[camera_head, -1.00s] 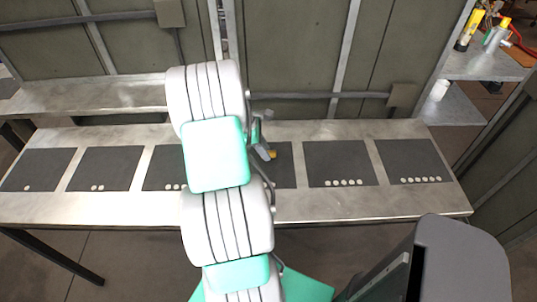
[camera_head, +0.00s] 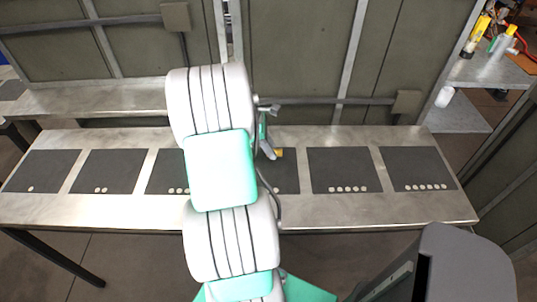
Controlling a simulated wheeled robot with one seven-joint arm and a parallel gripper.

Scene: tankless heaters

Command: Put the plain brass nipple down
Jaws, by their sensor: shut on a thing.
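The plain brass nipple (camera_head: 278,153) shows as a small yellow-gold piece just right of my arm, over the dark mat that my arm partly covers. My gripper (camera_head: 271,151) is shut on the nipple. My arm hides most of the gripper and part of the nipple. I cannot tell whether the nipple touches the mat. The mat under it (camera_head: 286,178) shows only its right part.
A metal bench (camera_head: 300,210) carries a row of dark mats marked with white dots, among them a mat to the right (camera_head: 340,165) and the far-right mat (camera_head: 415,162). These look empty. A shelf (camera_head: 490,70) at upper right holds bottles. A conduit crosses the wall behind.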

